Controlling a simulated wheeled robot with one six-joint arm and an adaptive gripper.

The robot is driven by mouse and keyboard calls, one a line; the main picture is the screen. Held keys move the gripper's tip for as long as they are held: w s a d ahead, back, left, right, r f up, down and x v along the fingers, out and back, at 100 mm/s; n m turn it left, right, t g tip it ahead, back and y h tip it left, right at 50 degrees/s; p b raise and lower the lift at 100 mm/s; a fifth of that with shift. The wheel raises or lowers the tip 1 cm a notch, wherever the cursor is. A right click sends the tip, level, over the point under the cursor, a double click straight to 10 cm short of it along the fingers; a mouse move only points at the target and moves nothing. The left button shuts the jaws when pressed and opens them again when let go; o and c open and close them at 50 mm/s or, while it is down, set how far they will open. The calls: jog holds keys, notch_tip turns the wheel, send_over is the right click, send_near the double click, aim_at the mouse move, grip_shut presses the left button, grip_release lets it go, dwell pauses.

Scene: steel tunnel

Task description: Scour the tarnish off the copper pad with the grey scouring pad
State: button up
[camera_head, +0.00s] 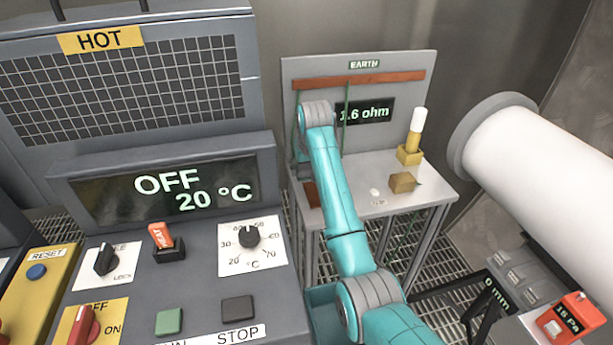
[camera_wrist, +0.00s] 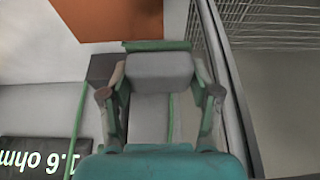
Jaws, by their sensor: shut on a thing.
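The copper pad (camera_head: 312,194) is a brown-orange patch at the left of the earth bench top (camera_head: 345,185). It also shows as a plain orange area (camera_wrist: 110,16) at the top of the wrist view. My gripper (camera_wrist: 160,76) is shut on the grey scouring pad (camera_wrist: 160,70), a grey block between its two fingers with a thin green strip along its far edge. The pad is beside the copper's lower right in that view; I cannot tell whether they touch.
The earth backboard (camera_head: 300,68) carries a copper bar (camera_head: 395,79), green wires and a 1.6 ohm display (camera_head: 375,112). A yellow holder with a white-topped stick (camera_head: 413,140) and a brown block (camera_head: 402,182) stand at the right. A heater console (camera_head: 200,255) fills the left.

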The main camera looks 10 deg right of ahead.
jog(key=shift+r, duration=1.6)
jog(key=shift+d, duration=0.1)
